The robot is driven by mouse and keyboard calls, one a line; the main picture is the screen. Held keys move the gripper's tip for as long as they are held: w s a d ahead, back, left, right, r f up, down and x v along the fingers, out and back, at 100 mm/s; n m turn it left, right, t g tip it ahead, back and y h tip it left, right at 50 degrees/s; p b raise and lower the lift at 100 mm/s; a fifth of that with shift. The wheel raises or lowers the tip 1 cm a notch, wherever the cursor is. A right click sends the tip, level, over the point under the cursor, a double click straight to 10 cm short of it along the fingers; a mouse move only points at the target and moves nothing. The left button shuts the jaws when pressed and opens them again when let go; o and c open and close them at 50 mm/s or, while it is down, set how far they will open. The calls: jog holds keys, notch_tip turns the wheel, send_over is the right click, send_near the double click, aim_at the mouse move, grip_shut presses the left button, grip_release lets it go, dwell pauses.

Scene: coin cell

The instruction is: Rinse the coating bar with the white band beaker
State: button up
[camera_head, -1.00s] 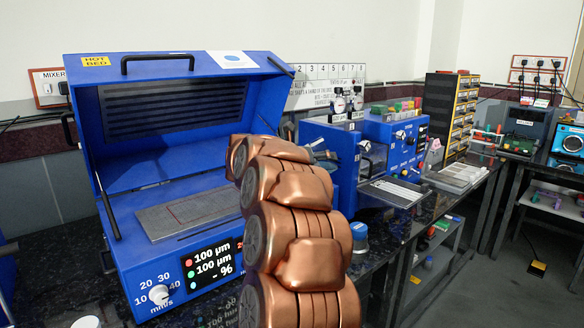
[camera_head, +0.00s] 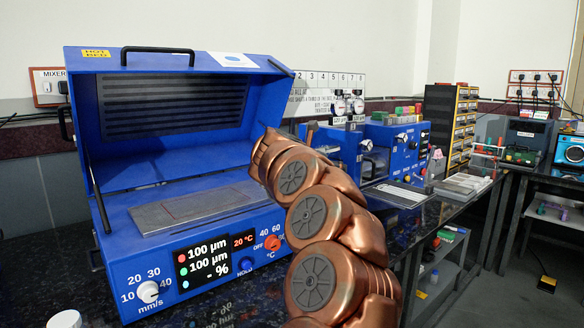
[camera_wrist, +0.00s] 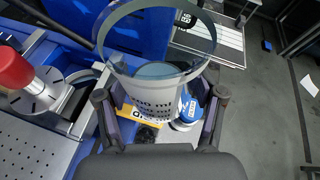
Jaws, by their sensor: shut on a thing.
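In the head view my copper arm hides the gripper and beaker. The blue coater (camera_head: 110,215) stands with its lid up, its grey flat bed (camera_head: 190,208) exposed. I cannot make out the coating bar in either view.
The wrist view shows a red knob (camera_wrist: 14,68) on a metal fitting, a perforated plate (camera_wrist: 35,140) and a blue-and-white container (camera_wrist: 187,108) below the beaker. In the head view, blue machines (camera_head: 385,140) and a drawer cabinet (camera_head: 450,125) line the bench.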

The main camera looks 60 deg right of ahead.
aim_at(329, 148)
jog(key=shift+s+f+m+t+b, duration=0.3)
jog(key=shift+s+m+t+b, duration=0.15)
jog(key=shift+b, duration=0.55)
jog(key=shift+m, duration=0.25)
jog(key=shift+r+p, duration=2.05)
jog(key=shift+r, duration=1)
